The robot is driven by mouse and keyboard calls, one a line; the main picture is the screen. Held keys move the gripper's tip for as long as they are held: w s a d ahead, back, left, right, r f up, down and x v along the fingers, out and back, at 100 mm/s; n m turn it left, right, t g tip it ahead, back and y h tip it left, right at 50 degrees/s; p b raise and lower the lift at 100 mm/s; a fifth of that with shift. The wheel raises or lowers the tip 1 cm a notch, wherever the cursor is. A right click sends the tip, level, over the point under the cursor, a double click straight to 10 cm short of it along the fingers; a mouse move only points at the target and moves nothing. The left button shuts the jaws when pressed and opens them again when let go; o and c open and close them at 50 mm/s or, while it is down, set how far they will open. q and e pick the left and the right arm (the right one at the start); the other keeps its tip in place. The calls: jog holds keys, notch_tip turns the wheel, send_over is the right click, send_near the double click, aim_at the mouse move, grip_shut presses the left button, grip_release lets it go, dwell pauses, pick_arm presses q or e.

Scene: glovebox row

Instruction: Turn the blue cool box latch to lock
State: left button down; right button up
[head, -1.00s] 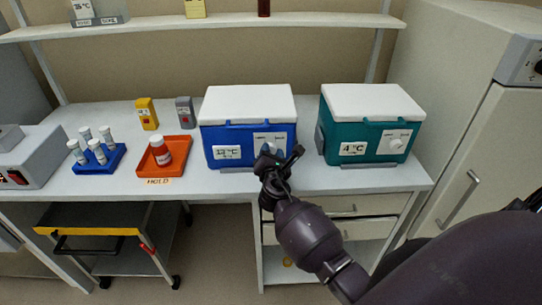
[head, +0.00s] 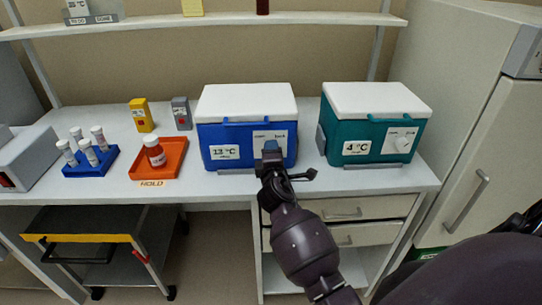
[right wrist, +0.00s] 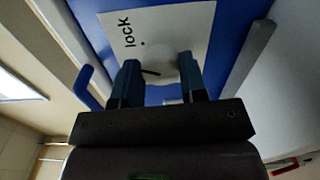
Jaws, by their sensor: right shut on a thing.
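The blue cool box (head: 222,137) has a white lid and a "13 °C" label, and it stands on the bench at centre. Its white latch plate (head: 280,138) is on the right of the front face, with "lock" printed at its right end. My right gripper (head: 271,150) is at this plate and hides the latch knob in the head view. In the right wrist view, its two fingers (right wrist: 158,74) are shut on the white round latch knob (right wrist: 158,60), one on each side. The "lock" print shows beside it. My left gripper is not in view.
A teal cool box (head: 345,135) labelled "4 °C" stands to the right. A cart (head: 90,245) stands below.

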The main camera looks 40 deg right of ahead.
jog(key=shift+f+m+b, duration=0.2)
jog(key=shift+m+b, duration=0.15)
jog(key=shift+m, duration=0.75)
jog(key=shift+r+m, duration=0.1)
jog(key=shift+m, duration=0.7)
jog(key=o, duration=0.9)
jog(key=shift+o, duration=0.2)
jog(key=shift+s, duration=0.1)
